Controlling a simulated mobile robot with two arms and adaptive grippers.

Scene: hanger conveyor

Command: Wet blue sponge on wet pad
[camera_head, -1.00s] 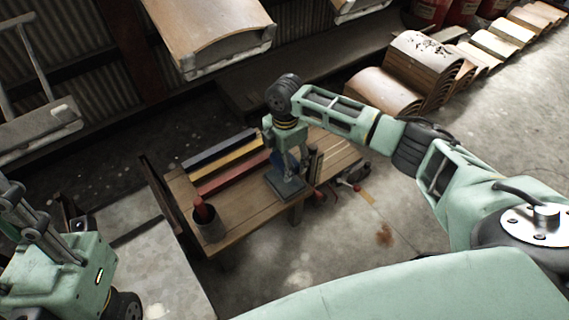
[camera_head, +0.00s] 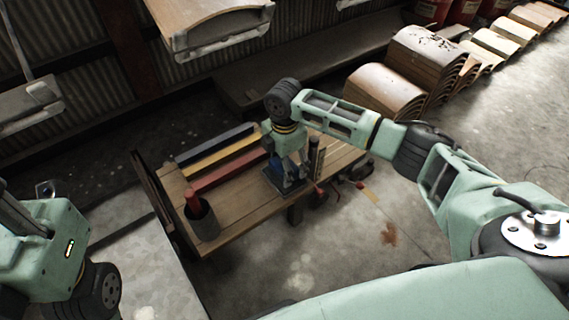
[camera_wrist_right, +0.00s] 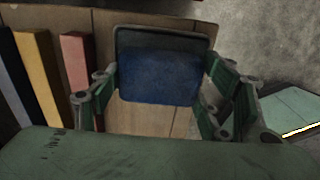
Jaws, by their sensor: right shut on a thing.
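My right gripper (camera_head: 288,180) points down over the dark wet pad (camera_head: 270,187) at the right part of the wooden table. It is shut on the blue sponge (camera_wrist_right: 160,78), which sits between its green fingers in the right wrist view. The pad's dark rim (camera_wrist_right: 160,40) shows just beyond the sponge. I cannot tell whether the sponge touches the pad. My left arm is at the left edge; its fingers are partly cut off and their opening is unclear.
The table (camera_head: 240,209) carries a black bar (camera_head: 215,144), a yellow bar (camera_head: 220,155) and a red bar (camera_head: 228,174). Curved wooden panels (camera_head: 425,70) are stacked at the back right.

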